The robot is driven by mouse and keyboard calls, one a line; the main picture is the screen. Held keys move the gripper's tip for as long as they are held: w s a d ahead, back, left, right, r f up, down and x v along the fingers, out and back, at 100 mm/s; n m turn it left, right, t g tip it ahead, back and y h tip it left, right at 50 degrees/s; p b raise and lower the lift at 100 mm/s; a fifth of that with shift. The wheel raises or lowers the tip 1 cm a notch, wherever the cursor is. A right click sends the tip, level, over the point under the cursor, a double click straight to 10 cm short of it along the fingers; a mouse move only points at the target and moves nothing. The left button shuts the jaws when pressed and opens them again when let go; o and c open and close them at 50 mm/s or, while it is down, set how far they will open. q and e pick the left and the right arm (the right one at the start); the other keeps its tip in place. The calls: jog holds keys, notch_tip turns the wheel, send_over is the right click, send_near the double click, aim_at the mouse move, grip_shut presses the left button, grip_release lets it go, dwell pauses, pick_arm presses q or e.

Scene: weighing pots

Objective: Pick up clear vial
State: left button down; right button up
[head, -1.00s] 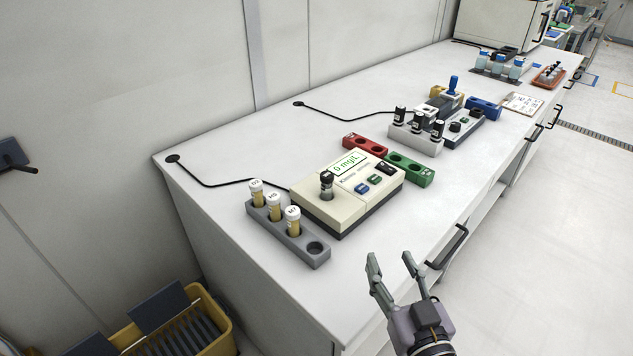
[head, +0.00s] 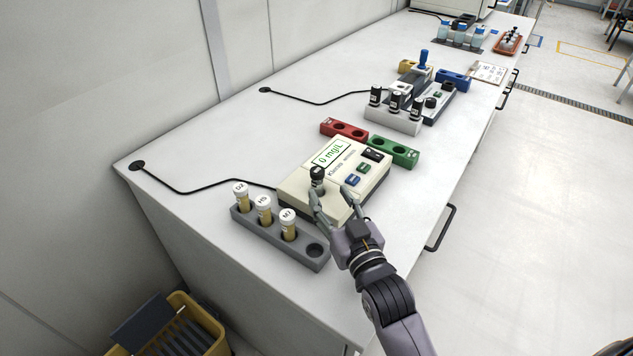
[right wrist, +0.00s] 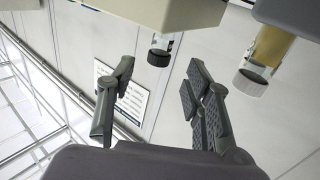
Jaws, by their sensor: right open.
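The clear vial (head: 317,182) has a black cap and stands upright in the well of the cream meter (head: 300,190). In the right wrist view, the vial (right wrist: 160,50) appears upside down below the meter, between my open fingers in the picture and beyond their tips. My right gripper (head: 331,200) is open and empty at the meter's near side, its fingers pointing at the vial. In the head view, one fingertip is close to the vial; I cannot tell whether they touch. The meter's display reads 0 mg/L. My left gripper is out of view.
A grey rack (head: 270,238) beside the meter holds three white-capped yellow vials and one empty hole. Red (head: 343,130) and green (head: 394,152) holders stand behind the meter. A white rack (head: 393,120) holds black-capped vials. A yellow bin (head: 215,325) stands below.

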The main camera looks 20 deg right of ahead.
aim_at(319, 181)
jog(key=w, duration=0.8)
jog(key=shift+a+f+p, duration=0.2)
jog(key=shift+a+p, duration=0.1)
jog(key=shift+a, duration=0.05)
jog(key=shift+c, duration=0.6)
grip_shut()
jog(key=shift+r, duration=0.1)
